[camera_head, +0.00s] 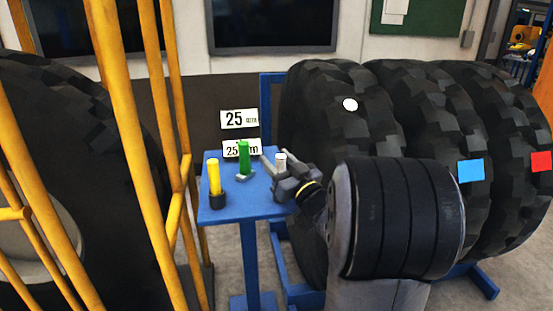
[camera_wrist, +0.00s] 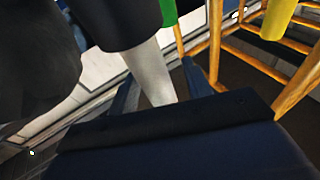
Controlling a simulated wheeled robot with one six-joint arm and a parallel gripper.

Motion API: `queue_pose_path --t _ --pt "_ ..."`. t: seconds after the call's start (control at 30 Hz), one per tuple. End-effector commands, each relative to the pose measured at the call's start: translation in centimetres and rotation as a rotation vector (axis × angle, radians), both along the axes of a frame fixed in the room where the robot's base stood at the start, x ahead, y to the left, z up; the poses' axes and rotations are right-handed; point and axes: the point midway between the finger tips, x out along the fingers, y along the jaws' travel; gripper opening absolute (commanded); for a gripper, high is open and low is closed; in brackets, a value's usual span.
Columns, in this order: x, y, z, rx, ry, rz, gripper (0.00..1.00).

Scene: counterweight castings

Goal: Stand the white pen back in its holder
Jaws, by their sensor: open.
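The white pen (camera_head: 280,157) stands upright at the right side of the small blue table (camera_head: 222,211). My gripper (camera_head: 283,170) is open around it, with a finger on each side. In the wrist view, which looks inverted, the white pen (camera_wrist: 152,76) lies between the fingers and runs into a dark cylinder (camera_wrist: 122,22) that looks like its holder. In the head view my gripper hides the pen's lower part and the holder. I cannot tell whether the fingers touch the pen.
A yellow pen (camera_head: 214,178) stands in a black holder (camera_head: 218,201) at the table's left. A green pen (camera_head: 243,158) stands on a small base in between. Yellow rails (camera_head: 140,160) are at left. Big black tyres (camera_head: 330,100) are close behind at right.

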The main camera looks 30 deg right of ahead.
Motion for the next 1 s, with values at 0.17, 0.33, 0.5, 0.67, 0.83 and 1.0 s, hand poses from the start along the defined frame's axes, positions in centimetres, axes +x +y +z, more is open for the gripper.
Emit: queue_pose_path --t 0.17,0.33,0.5,0.67,0.83,1.0 --pt "-3.2 -0.6 -0.7 0.0 -0.003 -0.005 0.47" --pt "-6.5 -1.1 -1.6 0.0 -0.003 -0.005 0.47" --pt "-8.7 -1.3 -2.1 0.0 -0.005 -0.003 0.47" --pt "-9.6 -1.3 -2.3 -0.001 -0.006 -0.001 0.47" --pt "-9.7 -1.3 -2.3 -0.001 -0.006 -0.001 0.47" --pt "-9.7 -1.3 -2.3 -0.001 -0.006 0.0 0.47"
